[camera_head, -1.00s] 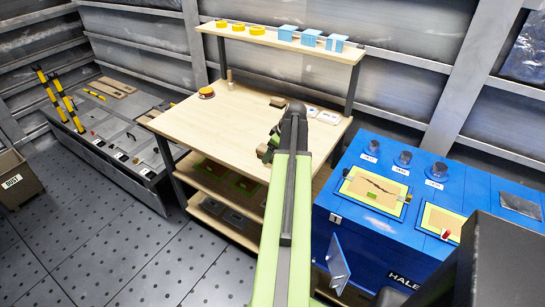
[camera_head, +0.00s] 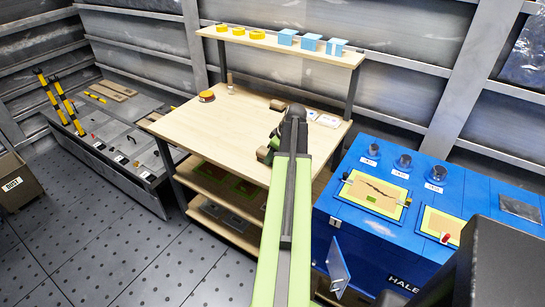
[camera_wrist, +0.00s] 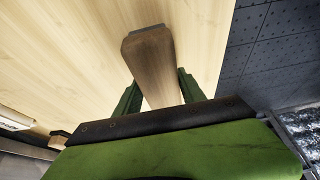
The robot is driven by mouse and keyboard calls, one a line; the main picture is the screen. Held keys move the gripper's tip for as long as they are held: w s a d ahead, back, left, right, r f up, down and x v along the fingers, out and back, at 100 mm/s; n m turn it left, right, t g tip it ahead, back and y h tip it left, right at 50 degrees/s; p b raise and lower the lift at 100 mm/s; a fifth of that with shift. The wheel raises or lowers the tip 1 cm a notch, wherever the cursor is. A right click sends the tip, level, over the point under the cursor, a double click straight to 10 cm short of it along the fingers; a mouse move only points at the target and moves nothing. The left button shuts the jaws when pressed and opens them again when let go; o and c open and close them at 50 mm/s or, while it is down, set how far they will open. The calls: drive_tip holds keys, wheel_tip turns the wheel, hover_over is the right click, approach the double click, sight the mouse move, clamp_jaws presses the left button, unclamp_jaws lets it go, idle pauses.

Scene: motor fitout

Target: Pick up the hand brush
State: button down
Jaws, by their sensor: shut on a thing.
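The hand brush (camera_wrist: 150,58) shows in the wrist view as a brown wooden bar with a dark grey far end. It lies between the two green fingers of my gripper (camera_wrist: 158,82), which is shut on it. In the head view my gripper (camera_head: 271,146) is over the right part of the workbench (camera_head: 220,125), partly hidden by my arm. A small brown end of the brush (camera_head: 264,155) shows beside it.
An orange round item (camera_head: 207,96), a small brown block (camera_head: 277,105) and white cards (camera_head: 327,120) lie on the workbench. A shelf (camera_head: 270,42) with yellow and blue items stands above its back. A blue cabinet (camera_head: 400,220) is close on the right.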

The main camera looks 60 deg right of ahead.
wheel_tip(320, 180, up, 5)
drive_tip(key=p, duration=0.4)
drive_tip(key=shift+f, duration=0.15)
drive_tip(key=s+d+r+p, duration=0.5)
drive_tip(key=s+r+p, duration=0.1)
drive_tip(key=s, duration=0.4)
drive_tip(key=shift+s+d, duration=0.15)
drive_tip(key=shift+d, duration=0.15)
drive_tip(key=shift+r, duration=0.1)
drive_tip(key=c, duration=1.3)
unclamp_jaws()
drive_tip(key=c, duration=0.6)
drive_tip(key=shift+s, duration=0.1)
